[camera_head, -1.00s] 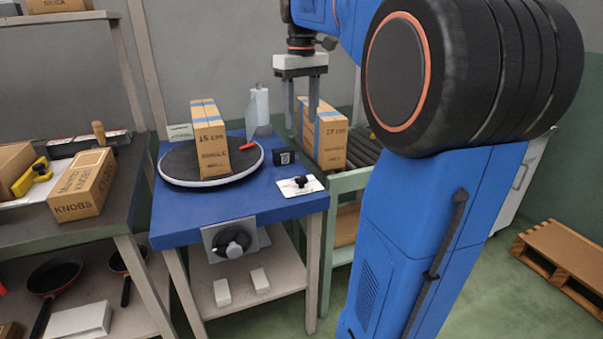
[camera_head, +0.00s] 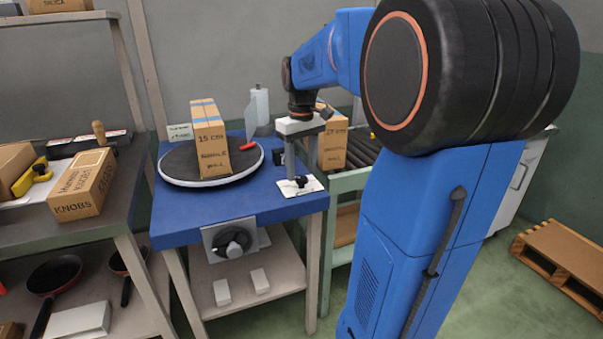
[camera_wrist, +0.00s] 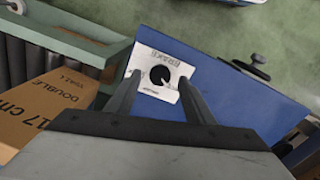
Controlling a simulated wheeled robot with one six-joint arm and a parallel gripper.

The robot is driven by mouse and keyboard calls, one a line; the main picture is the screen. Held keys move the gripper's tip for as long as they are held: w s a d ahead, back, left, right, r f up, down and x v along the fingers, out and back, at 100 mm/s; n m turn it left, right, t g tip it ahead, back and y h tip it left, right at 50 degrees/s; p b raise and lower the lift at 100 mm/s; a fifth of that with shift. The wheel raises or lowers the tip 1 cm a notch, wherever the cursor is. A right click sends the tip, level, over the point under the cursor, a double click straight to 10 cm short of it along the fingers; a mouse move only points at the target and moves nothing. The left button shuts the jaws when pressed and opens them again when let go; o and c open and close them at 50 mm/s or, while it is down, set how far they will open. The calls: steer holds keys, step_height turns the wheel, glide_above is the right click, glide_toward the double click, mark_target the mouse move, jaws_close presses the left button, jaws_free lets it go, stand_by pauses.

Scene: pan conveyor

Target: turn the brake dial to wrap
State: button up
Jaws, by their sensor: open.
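The brake dial (camera_head: 301,183) is a small black knob on a white plate at the right front corner of the blue table. In the wrist view the dial (camera_wrist: 160,76) sits near the picture's middle, with a label printed above it and smaller print below left. A light pointer mark seems to face down-right; the print is too small to read surely. My gripper (camera_head: 302,170) is open and points down just above the dial. In the wrist view its fingers (camera_wrist: 159,84) stand on either side of the knob, apparently not touching it.
A 15 cm carton (camera_head: 211,140) stands on the round turntable (camera_head: 180,180). Another carton (camera_head: 333,148) stands on the roller conveyor (camera_head: 365,150), close right of my gripper. A larger knob (camera_head: 233,242) is on the table's front face. A white roll (camera_head: 261,107) stands behind.

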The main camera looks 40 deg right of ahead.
steer(key=shift+f, duration=0.95)
steer(key=c, duration=1)
steer(key=shift+c, duration=0.2)
steer(key=shift+m, duration=0.3)
steer(key=m, duration=1.1)
